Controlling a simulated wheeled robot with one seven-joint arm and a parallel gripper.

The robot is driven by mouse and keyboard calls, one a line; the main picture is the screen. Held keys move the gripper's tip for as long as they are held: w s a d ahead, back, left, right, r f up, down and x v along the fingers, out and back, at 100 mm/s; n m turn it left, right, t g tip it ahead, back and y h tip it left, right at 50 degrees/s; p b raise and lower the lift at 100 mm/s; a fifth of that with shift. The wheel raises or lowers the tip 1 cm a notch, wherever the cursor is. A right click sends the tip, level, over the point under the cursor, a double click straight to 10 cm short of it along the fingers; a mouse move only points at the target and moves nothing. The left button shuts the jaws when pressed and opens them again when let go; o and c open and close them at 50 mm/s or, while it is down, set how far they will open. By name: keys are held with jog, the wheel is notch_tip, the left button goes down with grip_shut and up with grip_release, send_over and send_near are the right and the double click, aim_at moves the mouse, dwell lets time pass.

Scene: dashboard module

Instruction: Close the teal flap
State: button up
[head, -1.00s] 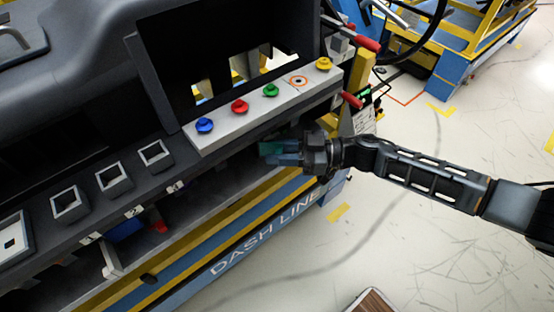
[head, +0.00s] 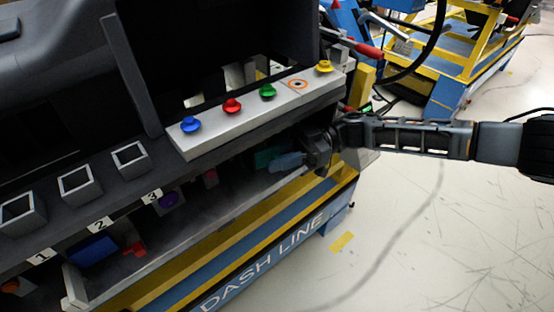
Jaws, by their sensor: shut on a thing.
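A teal piece (head: 264,157), the only teal surface I can make out and likely the teal flap, shows in the shadow under the button ledge in the head view. Only a small part of it is visible. My gripper (head: 279,161) comes in from the right under the ledge, its bluish fingers pointing left. It is shut on the teal piece at its fingertips. The flap's full outline and hinge are hidden in the dark, so I cannot tell how far open it stands.
The ledge (head: 214,139) carries blue, red, green and yellow buttons above my gripper. Square sockets (head: 78,184) line the panel to the left. The lower shelf holds a blue block (head: 92,249), a red piece (head: 134,249) and a purple piece (head: 168,200). Floor at right is clear.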

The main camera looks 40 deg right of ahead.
jog(key=shift+s+f, duration=0.1)
jog(key=shift+f, duration=0.05)
jog(key=o, duration=0.9)
jog(key=shift+r, duration=0.2)
jog(key=shift+r, duration=0.1)
